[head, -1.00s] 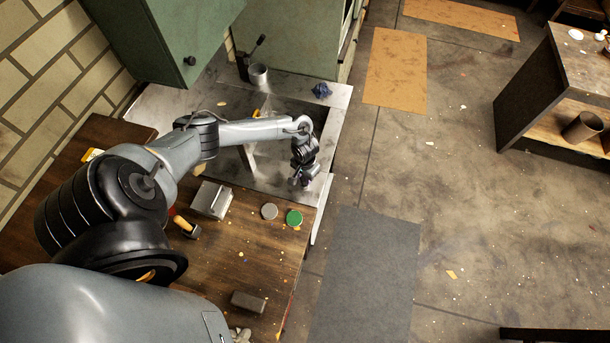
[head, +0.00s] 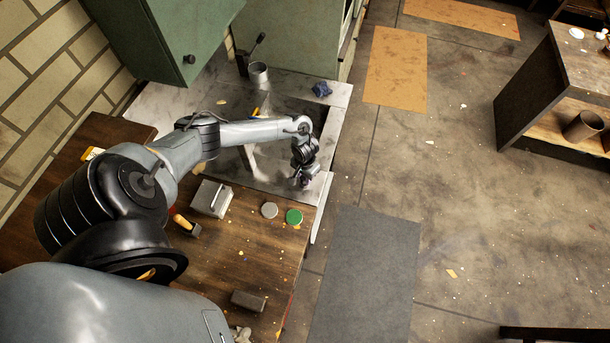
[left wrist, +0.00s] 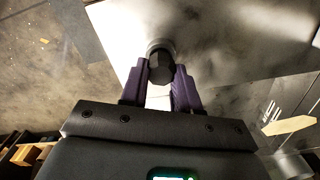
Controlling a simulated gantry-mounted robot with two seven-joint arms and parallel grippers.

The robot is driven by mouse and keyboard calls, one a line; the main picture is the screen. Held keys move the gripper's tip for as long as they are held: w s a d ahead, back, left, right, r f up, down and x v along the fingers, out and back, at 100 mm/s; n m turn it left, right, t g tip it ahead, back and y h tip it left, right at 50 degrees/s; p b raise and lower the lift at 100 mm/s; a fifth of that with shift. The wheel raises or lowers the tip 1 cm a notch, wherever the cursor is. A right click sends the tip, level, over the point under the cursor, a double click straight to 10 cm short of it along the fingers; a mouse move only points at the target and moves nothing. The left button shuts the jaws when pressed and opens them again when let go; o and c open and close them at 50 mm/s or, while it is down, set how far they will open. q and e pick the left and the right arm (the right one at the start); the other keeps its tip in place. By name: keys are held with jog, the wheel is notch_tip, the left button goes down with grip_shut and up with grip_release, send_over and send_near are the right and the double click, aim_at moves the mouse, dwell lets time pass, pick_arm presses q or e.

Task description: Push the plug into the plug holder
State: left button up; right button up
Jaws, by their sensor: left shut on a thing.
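My left gripper (head: 303,182) is over the near right corner of the metal sink counter (head: 337,97). In the left wrist view its two purple fingers (left wrist: 160,75) are closed on a dark, rounded plug (left wrist: 160,70). A pale round metal rim (left wrist: 160,46), which looks like the plug holder, shows just beyond the plug on the bright metal surface. The plug overlaps this rim in the picture; I cannot tell how deep it sits. In the head view the gripper hides both plug and holder. My right gripper is not clearly in view.
A metal box (head: 211,198), a grey disc (head: 270,210), a green disc (head: 294,216) and a dark block (head: 248,301) lie on the wooden worktop (head: 240,255). A blue crumpled cloth (head: 321,89) and a metal cup (head: 259,75) are at the sink's back. Open floor lies right.

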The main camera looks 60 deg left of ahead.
pick_arm(q)
jog(key=o, duration=1)
jog(key=shift+o, duration=0.2)
notch_tip(320, 180, up, 9)
jog(key=shift+r+p, duration=0.2)
jog(key=shift+p, duration=0.5)
jog(key=shift+r, duration=0.65)
